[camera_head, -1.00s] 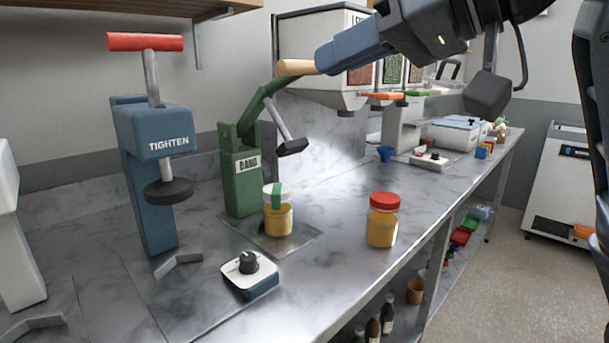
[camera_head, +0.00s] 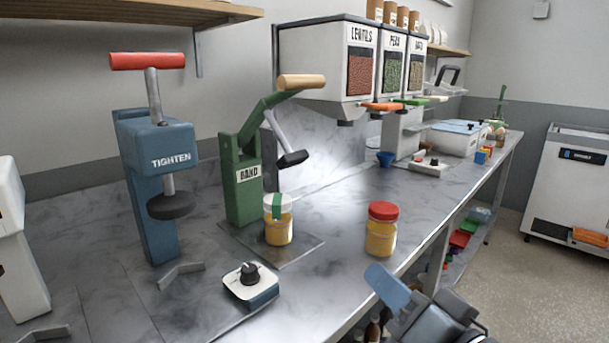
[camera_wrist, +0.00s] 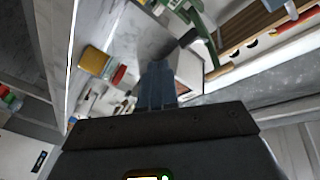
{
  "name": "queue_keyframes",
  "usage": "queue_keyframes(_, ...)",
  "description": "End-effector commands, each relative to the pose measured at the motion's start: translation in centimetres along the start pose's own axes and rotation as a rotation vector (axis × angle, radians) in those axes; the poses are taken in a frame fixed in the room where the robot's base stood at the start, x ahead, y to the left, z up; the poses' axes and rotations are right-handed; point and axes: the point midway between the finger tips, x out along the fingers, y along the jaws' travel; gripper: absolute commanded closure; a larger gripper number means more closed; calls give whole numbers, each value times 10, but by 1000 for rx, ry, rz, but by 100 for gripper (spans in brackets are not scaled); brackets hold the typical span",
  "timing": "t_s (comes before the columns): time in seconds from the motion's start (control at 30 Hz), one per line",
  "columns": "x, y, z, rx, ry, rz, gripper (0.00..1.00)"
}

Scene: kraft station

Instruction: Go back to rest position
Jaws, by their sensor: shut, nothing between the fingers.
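My gripper (camera_head: 388,287) is low at the front edge of the counter in the head view, just below and right of the red-lidded yellow jar. Its blue fingers (camera_wrist: 156,86) show together and empty in the wrist view. It touches no object that I can see. The green BAND press (camera_head: 242,180) stands on the counter with its wooden-handled lever (camera_head: 300,82) raised. A yellow jar (camera_head: 278,228) with a white lid and a green band stands at its base.
The red-lidded jar (camera_head: 381,230) stands upright near the counter edge. The blue TIGHTEN press (camera_head: 150,180) and a knob box (camera_head: 250,284) are to the left. Dispensers (camera_head: 340,65) hang at the back. Open floor (camera_head: 530,290) lies to the right.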

Motion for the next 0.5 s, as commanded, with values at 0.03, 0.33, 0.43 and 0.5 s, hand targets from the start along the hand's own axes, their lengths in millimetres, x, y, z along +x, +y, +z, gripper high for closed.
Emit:
queue_keyframes(0.03,-14,10,13,5,10,40,100)
queue_keyframes(0.33,-107,54,69,-68,64,257,100)
queue_keyframes(0.43,-142,62,84,-115,65,324,100)
queue_keyframes(0.5,-168,66,93,-156,61,368,100)
